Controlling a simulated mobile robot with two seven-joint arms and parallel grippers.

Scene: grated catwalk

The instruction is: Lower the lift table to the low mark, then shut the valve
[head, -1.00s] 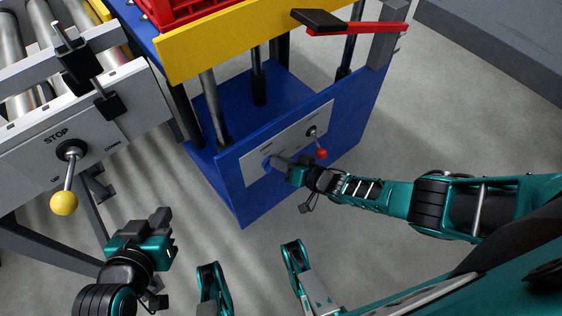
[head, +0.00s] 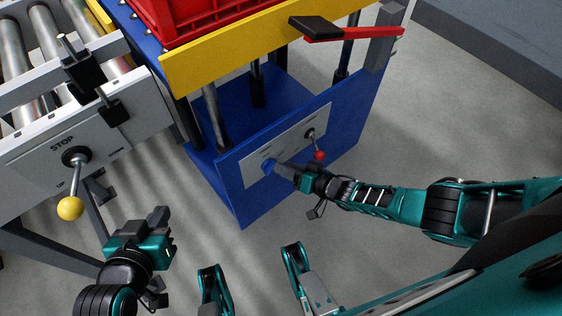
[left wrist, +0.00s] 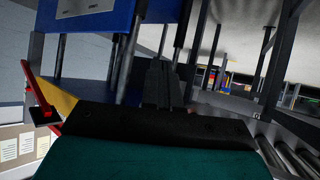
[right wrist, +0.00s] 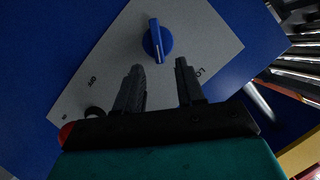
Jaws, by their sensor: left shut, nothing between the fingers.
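The lift table has a blue base (head: 225,185), a yellow-edged top (head: 240,55) and a red crate (head: 190,18) on it. Its front panel (head: 300,135) carries a blue knob (head: 268,167) and a red-balled lever (head: 318,154). My right gripper (head: 280,167) is at the knob in the head view. In the right wrist view its fingers (right wrist: 160,75) are apart, with the blue knob (right wrist: 157,41) beyond their tips, not gripped. My left gripper (head: 160,215) is shut and empty, away from the table; its fingers (left wrist: 162,85) show together. I cannot tell which part is the valve.
A roller conveyor (head: 30,130) stands at the left, with a STOP lever (head: 72,205) ending in a yellow ball, above my left gripper. A red bar with a black end (head: 360,32) sticks out by the table's top edge. Grey floor in front is clear.

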